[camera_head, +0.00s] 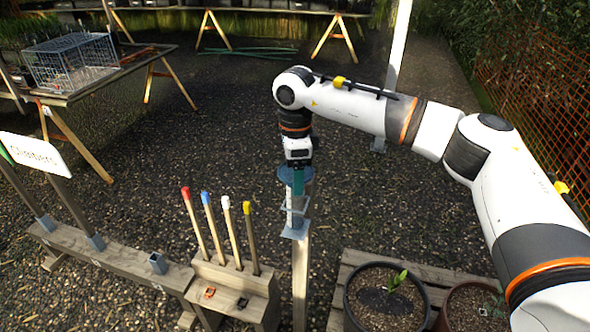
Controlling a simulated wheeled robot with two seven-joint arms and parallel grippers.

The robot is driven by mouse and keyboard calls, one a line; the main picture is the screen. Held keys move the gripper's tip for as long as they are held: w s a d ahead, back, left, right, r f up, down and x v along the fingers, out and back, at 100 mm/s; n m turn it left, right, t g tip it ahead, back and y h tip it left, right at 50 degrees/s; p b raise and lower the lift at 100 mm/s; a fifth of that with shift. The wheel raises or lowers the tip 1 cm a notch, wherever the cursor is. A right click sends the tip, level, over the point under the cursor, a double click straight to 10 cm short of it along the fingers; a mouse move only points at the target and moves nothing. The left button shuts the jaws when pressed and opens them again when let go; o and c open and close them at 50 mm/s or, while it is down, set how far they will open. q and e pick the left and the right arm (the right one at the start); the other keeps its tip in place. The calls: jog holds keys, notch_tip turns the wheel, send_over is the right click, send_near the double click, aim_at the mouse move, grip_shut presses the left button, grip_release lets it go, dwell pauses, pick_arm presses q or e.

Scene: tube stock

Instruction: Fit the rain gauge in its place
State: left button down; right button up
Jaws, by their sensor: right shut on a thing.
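The rain gauge (284,174) shows as a blue-grey piece with a wide round top, just above a wooden post (300,275). A grey metal bracket (295,232) is fixed at the top of this post. My right gripper (298,185) points straight down over the gauge and is shut on it, with green fingers at the round top. The gauge looks upright and in line with the bracket. The gripper hides part of it, and I cannot tell whether its lower end is inside the bracket. My left gripper is out of view.
A wooden block (233,285) with several colour-tipped stakes stands close left of the post. A low beam (120,262) with metal sockets and a white sign (36,153) lie further left. A potted plant (387,299) stands on a pallet at right.

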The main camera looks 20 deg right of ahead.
jog(key=shift+f+b, duration=0.6)
jog(key=shift+f, duration=0.45)
jog(key=o, duration=1.5)
jog(key=shift+c, duration=0.2)
notch_tip(320, 180, up, 12)
jog(key=shift+r+b, duration=0.1)
jog(key=shift+b, duration=0.75)
